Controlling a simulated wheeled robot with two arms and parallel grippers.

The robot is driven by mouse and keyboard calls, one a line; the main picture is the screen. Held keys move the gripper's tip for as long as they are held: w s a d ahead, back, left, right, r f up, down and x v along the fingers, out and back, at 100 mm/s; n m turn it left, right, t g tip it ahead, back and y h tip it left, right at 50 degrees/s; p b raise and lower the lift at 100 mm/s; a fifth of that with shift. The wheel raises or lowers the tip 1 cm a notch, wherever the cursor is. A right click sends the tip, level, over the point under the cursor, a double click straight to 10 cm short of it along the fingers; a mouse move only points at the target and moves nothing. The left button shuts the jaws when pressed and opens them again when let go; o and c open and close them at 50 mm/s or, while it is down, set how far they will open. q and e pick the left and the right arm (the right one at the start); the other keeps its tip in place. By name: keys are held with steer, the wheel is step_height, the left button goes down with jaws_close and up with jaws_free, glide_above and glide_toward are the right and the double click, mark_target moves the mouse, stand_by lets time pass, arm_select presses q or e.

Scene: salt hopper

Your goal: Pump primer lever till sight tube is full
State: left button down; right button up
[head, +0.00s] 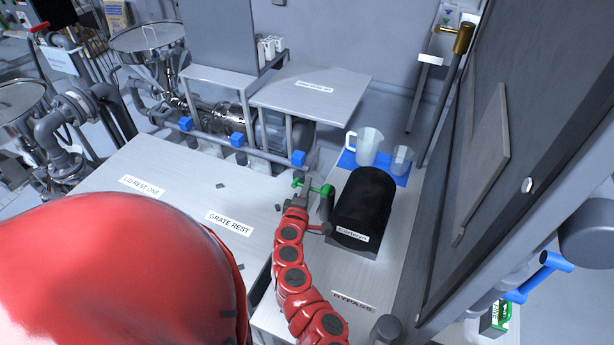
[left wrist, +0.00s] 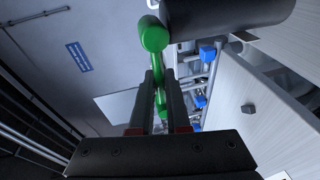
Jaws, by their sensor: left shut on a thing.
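The green lever (head: 322,189), which I take for the primer lever, sits on the left side of a black cylinder (head: 365,205) with a white label. My left gripper (head: 302,193) is at the lever and shut on it. In the left wrist view, the green lever (left wrist: 155,60) runs between the two fingers of my left gripper (left wrist: 162,78), with its round green end beyond the fingertips beside the dark cylinder. I cannot make out a sight tube or its level in either view. My right gripper is not in view.
Clear jugs (head: 368,142) stand on a blue mat (head: 346,160) behind the black cylinder. A large grey panel (head: 485,150) rises close on the right. The metal table (head: 165,165) left of the lever has free room. Blue-handled valves (head: 237,139) line a pipe behind it.

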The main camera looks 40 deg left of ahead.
arm_select(q)
steer(key=shift+f, duration=0.1)
steer(key=c, duration=0.9)
jaws_free()
steer(key=shift+d, duration=0.1)
steer(key=shift+s, duration=0.1)
steer(key=p+v, duration=0.2)
steer(key=v, duration=1.5)
steer(key=shift+p, duration=0.35)
steer(key=shift+d, duration=0.1)
